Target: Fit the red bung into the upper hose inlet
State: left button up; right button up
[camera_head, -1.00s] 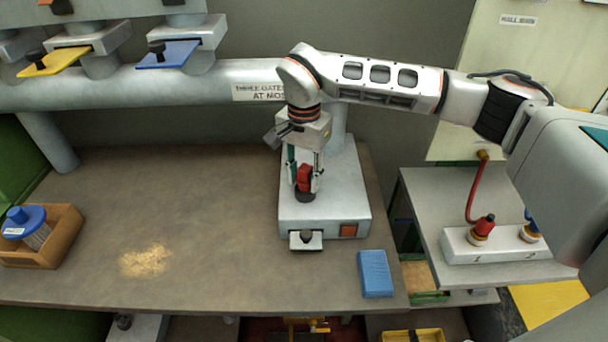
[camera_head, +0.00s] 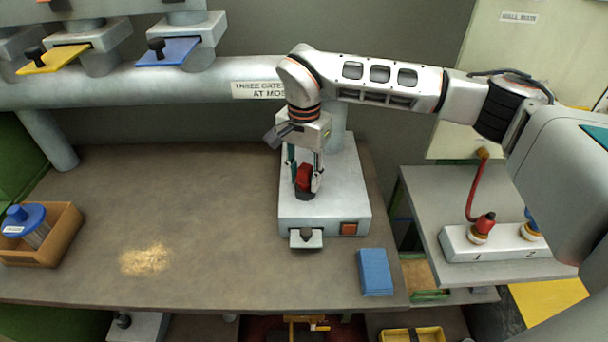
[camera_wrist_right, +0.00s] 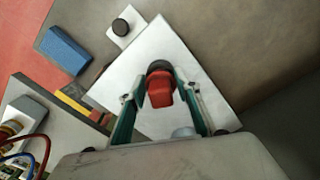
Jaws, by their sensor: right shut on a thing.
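My right gripper (camera_head: 304,182) points down over the pale metal box (camera_head: 348,205) on the bench. It is shut on a red piece, which I take for the red bung (camera_head: 303,177). In the right wrist view the red bung (camera_wrist_right: 160,90) sits between the two fingers, with a dark round part (camera_wrist_right: 159,66) at its far end. That dark part is at or just above the box top; I cannot tell whether it touches. I cannot make out which opening is the upper hose inlet. My left gripper is not in view.
A blue block (camera_head: 375,272) lies at the bench's front right. The bench (camera_head: 210,210) between is clear apart from crumbs. A white block (camera_head: 500,248) with red and blue plugs stands on the right side table.

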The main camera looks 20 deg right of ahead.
jog(key=shift+f+b, duration=0.45)
jog(key=shift+f, duration=0.5)
dwell(0.4)
jog(key=o, duration=1.1)
jog(key=shift+o, duration=0.2)
notch_tip(320, 180, up, 12)
jog(key=shift+r, duration=0.1)
jog(key=shift+s, duration=0.1)
